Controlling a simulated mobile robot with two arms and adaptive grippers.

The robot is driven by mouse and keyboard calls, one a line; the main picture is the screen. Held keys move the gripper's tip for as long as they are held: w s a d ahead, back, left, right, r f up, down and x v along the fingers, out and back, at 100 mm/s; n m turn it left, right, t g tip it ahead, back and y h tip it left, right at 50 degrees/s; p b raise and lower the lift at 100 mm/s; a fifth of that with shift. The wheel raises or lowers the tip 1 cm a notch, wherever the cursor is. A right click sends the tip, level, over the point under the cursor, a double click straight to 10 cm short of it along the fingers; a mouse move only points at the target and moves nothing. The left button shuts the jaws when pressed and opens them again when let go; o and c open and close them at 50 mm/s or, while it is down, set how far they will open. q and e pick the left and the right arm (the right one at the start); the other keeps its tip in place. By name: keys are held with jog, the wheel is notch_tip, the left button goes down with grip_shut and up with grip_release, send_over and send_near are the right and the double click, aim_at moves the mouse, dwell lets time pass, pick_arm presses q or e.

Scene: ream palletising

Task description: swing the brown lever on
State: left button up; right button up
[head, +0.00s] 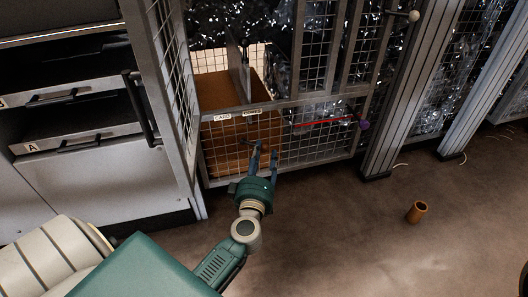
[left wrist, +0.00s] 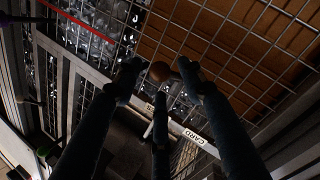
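A round brown knob (left wrist: 160,71), apparently the brown lever's end, shows in the left wrist view in front of the wire mesh. The rest of the lever is hard to make out. My left gripper (head: 265,158) is in front of the cage's lower mesh panel in the head view, below the white labels. In the left wrist view its dark fingers (left wrist: 160,80) are spread, with the knob between their tips. I cannot tell whether any finger touches it. My right gripper is not in view.
The mesh cage (head: 330,150) carries a red strip (head: 322,122), a purple knob (head: 364,125) and a pale knob (head: 414,16). A brown cylinder (head: 417,212) is on the floor at right. Grey drawers (head: 75,140) stand at left. Floor between is clear.

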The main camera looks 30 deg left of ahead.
aim_at(264, 151)
pick_arm(q)
jog(key=shift+b+x, duration=0.4)
jog(key=shift+x, duration=1.4)
grip_shut()
